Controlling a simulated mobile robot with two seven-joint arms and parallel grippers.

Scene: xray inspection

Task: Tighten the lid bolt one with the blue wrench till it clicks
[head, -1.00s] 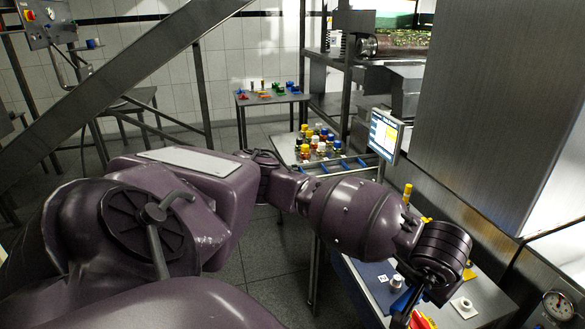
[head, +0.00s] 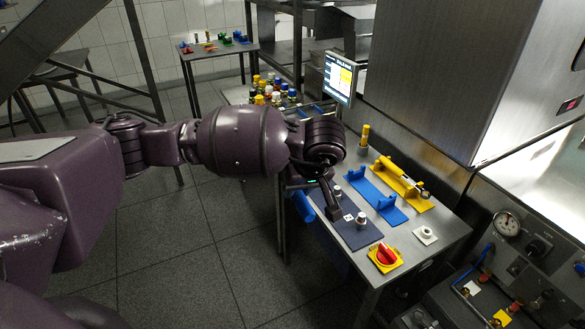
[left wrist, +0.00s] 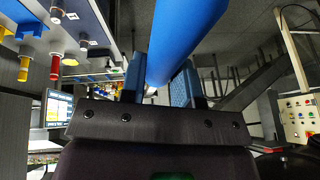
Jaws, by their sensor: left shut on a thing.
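My left gripper (head: 318,206) is over the left edge of the dark blue plate (head: 352,232) on the steel bench. It is shut on the blue wrench, whose blue handle (head: 304,206) sticks out at the gripper's left. In the left wrist view the blue handle (left wrist: 185,40) runs up between the two fingers. The wrench's working end cannot be made out. Pale bolt-like heads stand on the plate, one near (head: 362,219) and one farther back (head: 337,191); which is bolt one I cannot tell. My right gripper is out of view.
A blue rack (head: 372,196) and a yellow rack (head: 402,186) with a yellow tool lie right of the plate. A red knob (head: 385,255) on a yellow base and a white square piece (head: 425,235) are nearer. A steel cabinet (head: 470,70) and a screen (head: 341,78) stand behind.

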